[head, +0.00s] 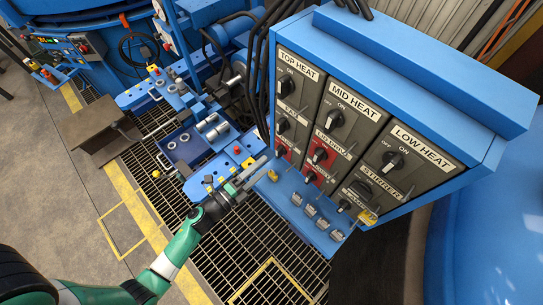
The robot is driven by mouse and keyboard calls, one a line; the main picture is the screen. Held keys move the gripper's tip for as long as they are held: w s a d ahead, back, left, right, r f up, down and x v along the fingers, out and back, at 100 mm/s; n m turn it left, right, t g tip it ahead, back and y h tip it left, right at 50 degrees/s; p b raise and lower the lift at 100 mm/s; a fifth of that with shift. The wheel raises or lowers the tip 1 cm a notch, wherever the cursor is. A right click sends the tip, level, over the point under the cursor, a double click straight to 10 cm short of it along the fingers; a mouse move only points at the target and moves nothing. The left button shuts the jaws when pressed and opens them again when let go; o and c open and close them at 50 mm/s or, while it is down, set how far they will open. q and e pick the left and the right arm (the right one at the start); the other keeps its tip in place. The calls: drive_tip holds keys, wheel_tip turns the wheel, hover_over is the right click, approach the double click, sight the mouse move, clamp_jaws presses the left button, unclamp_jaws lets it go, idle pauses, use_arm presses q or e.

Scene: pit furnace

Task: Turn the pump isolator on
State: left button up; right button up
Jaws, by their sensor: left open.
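A blue switch cabinet (428,87) carries grey panels with black rotary switches. The top panels read TOP HEAT (299,65), MID HEAT (354,97) and LOW HEAT (424,146). Smaller switches sit below them, some on red plates, such as the red-plated switch (319,155) under MID HEAT. Their labels are too small to read surely, so I cannot tell which is the pump isolator. My left gripper (262,168) is open and empty, left of the cabinet's lower left edge, with its fingers pointing toward the lower switches. My right gripper is not in view.
A blue ledge (292,205) with several small grey fittings juts out below the switches. A blue bench (203,183) with coloured buttons and fittings lies behind my left gripper. Black cables (262,75) hang at the cabinet's left side. Metal grating (240,240) covers the floor.

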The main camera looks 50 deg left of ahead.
use_arm(q)
drive_tip(key=s, duration=0.4)
drive_tip(key=shift+s+d+p, duration=0.1)
drive_tip(key=shift+s+p, duration=0.2)
drive_tip(key=shift+s, duration=0.1)
